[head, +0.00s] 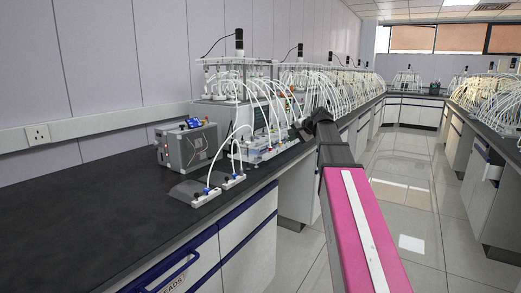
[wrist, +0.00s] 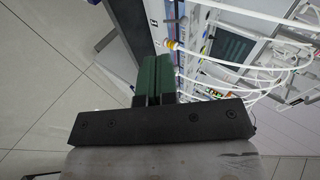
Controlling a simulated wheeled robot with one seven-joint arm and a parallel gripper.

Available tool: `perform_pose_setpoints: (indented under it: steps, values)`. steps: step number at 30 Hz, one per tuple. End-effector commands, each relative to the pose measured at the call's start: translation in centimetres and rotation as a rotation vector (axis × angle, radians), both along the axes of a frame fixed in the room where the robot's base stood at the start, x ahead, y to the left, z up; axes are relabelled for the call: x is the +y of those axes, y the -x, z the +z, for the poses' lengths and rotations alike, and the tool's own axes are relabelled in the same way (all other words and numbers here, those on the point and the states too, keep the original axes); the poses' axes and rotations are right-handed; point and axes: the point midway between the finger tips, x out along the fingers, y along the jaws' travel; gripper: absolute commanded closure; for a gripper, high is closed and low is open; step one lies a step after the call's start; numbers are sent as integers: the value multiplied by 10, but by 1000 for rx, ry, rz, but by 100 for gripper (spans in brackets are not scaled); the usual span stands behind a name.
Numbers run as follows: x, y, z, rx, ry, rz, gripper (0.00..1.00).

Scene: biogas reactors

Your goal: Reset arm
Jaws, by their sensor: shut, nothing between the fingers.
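My gripper (wrist: 156,62) shows in the wrist view with its two dark green fingers pressed together and nothing between them. In the head view my pink arm reaches forward from the bottom right. Its dark end lies beside the front edge of the black-topped bench (head: 85,215), near the reactor rack, and the fingers are too small to make out there. In the wrist view the fingers are over the aisle side, with the rack's white tubes to their right.
A reactor rack (head: 237,112) with many white tubes stands on the bench. A grey box device (head: 186,146) and small tube blocks (head: 194,194) are nearer. The tiled aisle floor (head: 415,200) is clear. Another bench (head: 500,135) with racks runs along the right.

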Motion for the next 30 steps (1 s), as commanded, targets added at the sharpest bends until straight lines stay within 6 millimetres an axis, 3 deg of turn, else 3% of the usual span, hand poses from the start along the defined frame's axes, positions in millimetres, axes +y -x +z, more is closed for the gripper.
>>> perform_pose_setpoints:
  steps: [1,3,8,15,24,30]
  values:
    - [4,11,-30,23,33,13,100]
    - [6,21,-66,49,87,33,100]
    - [13,50,-143,110,208,91,100]
    - [19,105,-247,205,384,202,100]
    - [21,192,-355,323,592,379,100]
    - [19,252,-410,398,716,514,100]
